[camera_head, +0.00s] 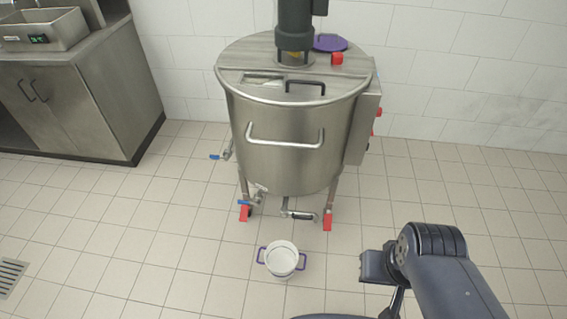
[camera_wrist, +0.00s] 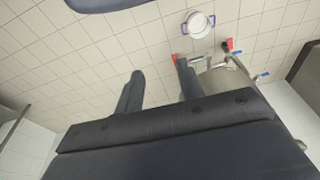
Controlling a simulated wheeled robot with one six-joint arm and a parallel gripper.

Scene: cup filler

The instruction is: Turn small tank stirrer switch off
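The steel tank (camera_head: 285,140) stands on red-footed legs against the tiled wall, with a dark stirrer motor (camera_head: 295,25) on its lid. A steel control box (camera_head: 363,120) is fixed to its right side. Red knobs (camera_head: 378,111) stick out from the box's right face, seen edge-on, so their labels and settings cannot be read. The tank shows partly in the wrist view (camera_wrist: 228,78), behind my gripper. My gripper (camera_wrist: 160,66) is open and empty, its two fingers apart with floor tiles between them. It is away from the box; my arm is at the lower right of the head view.
A white pot (camera_head: 281,258) with purple handles stands on the floor in front of the tank. Blue-handled valves (camera_head: 245,202) stick out low on the tank. A steel cabinet (camera_head: 75,105) is at the left. The tiled floor right of the tank is clear.

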